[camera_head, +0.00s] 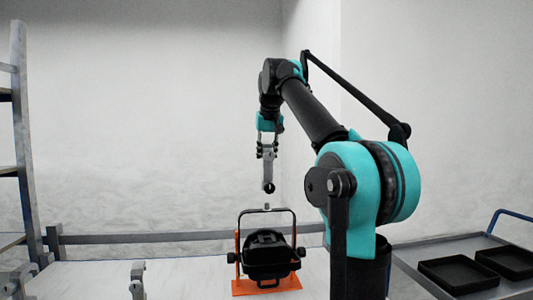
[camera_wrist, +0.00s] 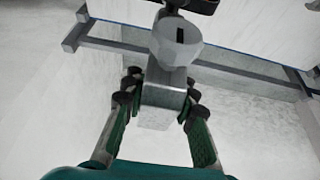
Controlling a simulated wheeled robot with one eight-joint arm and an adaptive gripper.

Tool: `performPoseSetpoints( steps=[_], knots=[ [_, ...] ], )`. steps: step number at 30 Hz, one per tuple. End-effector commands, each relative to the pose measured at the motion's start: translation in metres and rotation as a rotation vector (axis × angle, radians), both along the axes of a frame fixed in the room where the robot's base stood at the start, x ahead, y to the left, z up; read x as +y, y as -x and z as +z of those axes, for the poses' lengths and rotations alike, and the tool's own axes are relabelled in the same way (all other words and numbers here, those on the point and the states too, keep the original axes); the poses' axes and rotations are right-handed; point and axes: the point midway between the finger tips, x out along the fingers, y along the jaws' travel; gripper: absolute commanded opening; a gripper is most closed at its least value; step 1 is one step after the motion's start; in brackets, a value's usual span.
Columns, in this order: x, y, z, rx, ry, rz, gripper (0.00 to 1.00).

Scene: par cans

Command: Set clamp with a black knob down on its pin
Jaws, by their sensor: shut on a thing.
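My gripper (camera_head: 267,150) is shut on a grey clamp (camera_head: 267,168) and holds it hanging upright in the air. A dark round part, seemingly the black knob (camera_head: 268,188), shows at the clamp's lower end. In the wrist view the clamp (camera_wrist: 162,98) sits between the green-padded fingers (camera_wrist: 158,105), with a pale faceted end that has a dark slot. A short pin (camera_head: 267,208) stands on top of the black yoke (camera_head: 268,210) of a par can (camera_head: 268,255). The clamp is above the pin, in line with it in the head view, with a small gap.
The par can rests in an orange stand (camera_head: 267,286) on a pale table (camera_head: 200,280). Another grey clamp (camera_head: 137,280) stands to the left, and more grey parts lie at the far left. A shelf rack (camera_head: 25,150) is at left; black trays (camera_head: 458,272) lie on a cart at right.

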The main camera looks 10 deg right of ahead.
Motion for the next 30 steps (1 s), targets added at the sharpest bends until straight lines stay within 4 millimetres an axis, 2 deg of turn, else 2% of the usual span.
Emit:
performPoseSetpoints(
  steps=[30],
  knots=[
    [0.0,0.0,-0.041,0.0,0.0,0.0,0.0]
  ],
)
